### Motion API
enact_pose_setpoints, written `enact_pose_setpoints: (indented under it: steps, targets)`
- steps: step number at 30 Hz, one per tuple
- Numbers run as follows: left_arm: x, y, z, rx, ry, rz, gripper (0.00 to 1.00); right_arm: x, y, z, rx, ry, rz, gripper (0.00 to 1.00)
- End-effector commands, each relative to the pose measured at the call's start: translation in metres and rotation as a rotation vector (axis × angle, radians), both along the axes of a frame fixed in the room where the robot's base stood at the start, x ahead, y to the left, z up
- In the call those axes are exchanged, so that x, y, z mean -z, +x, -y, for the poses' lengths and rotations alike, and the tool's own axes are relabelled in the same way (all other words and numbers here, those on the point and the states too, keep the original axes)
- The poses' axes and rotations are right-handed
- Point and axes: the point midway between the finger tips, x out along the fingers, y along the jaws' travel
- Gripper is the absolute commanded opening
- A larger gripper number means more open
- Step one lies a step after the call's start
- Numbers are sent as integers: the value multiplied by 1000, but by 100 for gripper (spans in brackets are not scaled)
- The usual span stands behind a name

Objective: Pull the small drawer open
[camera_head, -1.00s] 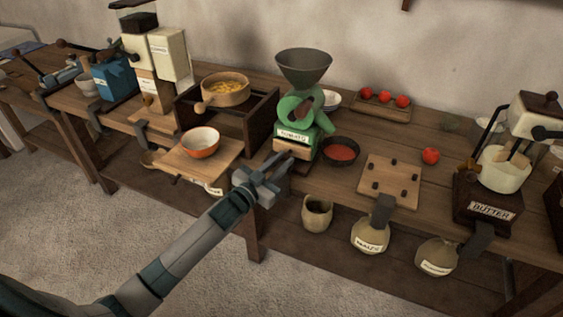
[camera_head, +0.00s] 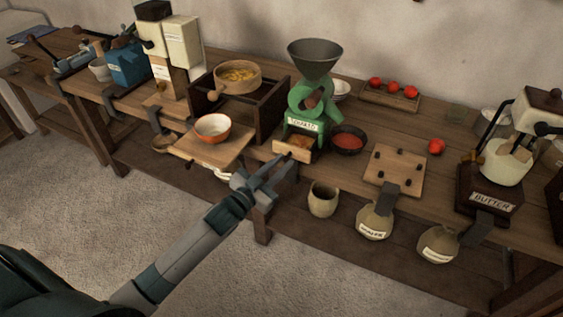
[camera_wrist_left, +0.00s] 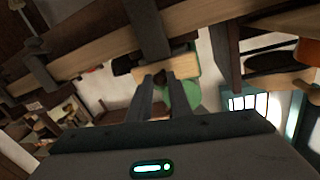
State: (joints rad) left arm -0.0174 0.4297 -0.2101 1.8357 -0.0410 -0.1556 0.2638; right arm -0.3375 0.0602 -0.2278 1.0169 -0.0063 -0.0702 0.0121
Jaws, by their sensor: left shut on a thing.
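The small wooden drawer (camera_head: 292,151) sits at the base of the green tomato mill (camera_head: 303,124). Its front stands out from the mill, and its open top shows an orange-brown inside. My left gripper (camera_head: 281,163) is at the drawer's front, its fingers pointing at it, shut on the drawer's small knob, which the fingers mostly hide. In the left wrist view my two fingers (camera_wrist_left: 166,84) close in at the wooden drawer front (camera_wrist_left: 165,73), with the green mill behind. My right gripper is not in view.
A board (camera_head: 190,151) with an orange bowl (camera_head: 212,128) juts out left of the drawer. A dark bowl of red pulp (camera_head: 348,140) stands right of the mill. A jug (camera_head: 323,199) is below the table edge. The floor in front is clear.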

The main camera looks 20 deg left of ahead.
Motion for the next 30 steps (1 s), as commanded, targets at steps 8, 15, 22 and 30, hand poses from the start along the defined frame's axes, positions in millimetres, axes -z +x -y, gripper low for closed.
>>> enact_pose_setpoints:
  steps: [8, 15, 22, 30]
  targets:
    - [-1, 0, 0, 0, 1, 2, 37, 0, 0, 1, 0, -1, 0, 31]
    - [0, -2, -1, 0, 1, 1, 37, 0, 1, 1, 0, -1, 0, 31]
    - [1, -18, -5, 0, 1, 1, 37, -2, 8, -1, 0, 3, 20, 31]
    - [2, -59, -13, 1, 1, 0, 37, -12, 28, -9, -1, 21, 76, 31]
